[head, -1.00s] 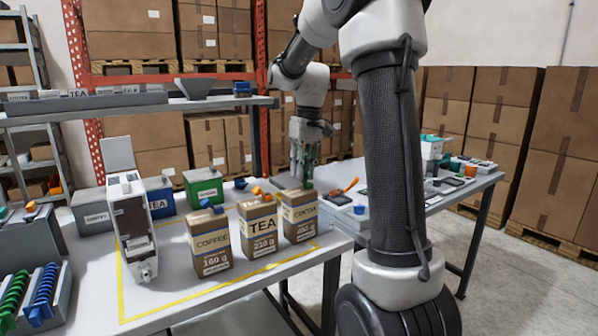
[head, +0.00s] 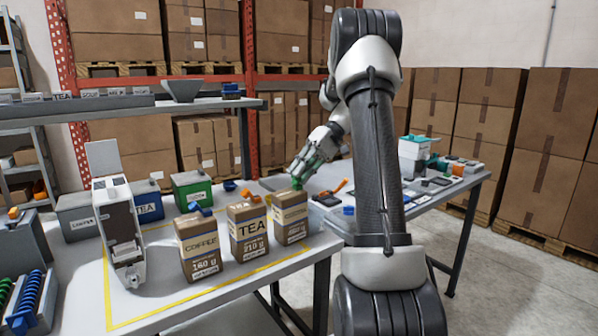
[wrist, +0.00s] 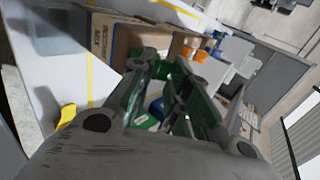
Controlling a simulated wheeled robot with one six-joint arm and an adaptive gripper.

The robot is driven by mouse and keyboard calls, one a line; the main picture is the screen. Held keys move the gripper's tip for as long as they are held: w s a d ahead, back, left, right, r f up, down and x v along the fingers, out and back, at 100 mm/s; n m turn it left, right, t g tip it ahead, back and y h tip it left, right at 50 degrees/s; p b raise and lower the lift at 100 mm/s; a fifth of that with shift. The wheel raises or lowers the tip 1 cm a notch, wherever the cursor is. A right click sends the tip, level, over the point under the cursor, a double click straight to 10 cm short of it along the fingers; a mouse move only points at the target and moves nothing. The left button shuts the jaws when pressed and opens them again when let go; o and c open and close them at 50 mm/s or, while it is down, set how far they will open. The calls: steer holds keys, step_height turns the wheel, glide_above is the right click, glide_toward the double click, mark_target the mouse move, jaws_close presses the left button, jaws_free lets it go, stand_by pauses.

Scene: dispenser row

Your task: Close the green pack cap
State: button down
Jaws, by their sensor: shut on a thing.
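The pack with the green cap (head: 296,184) is the rightmost of three brown packs, and this cocoa pack (head: 290,221) stands upright on the table. The green cap is at its top right edge. My gripper (head: 299,172) reaches down from the right to this cap, its fingers closed on it. In the wrist view my gripper (wrist: 160,88) shows its fingers close around the green cap (wrist: 158,70), beside the brown pack (wrist: 122,42). The fingers partly hide the cap, so I cannot tell how far it is folded over.
The tea pack (head: 248,232) and coffee pack (head: 198,248) stand to the left, with a white dispenser (head: 118,228) beyond them. A green box (head: 192,190) stands behind. An orange scoop (head: 333,190) lies right of the cocoa pack. A shelf (head: 130,108) spans the back.

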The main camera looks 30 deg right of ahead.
steer(key=shift+y, duration=0.3)
steer(key=c, duration=1.5)
jaws_free()
steer(key=shift+d, duration=0.1)
steer(key=v, duration=1.1)
steer(key=shift+d+r, duration=0.2)
steer(key=shift+d, duration=0.1)
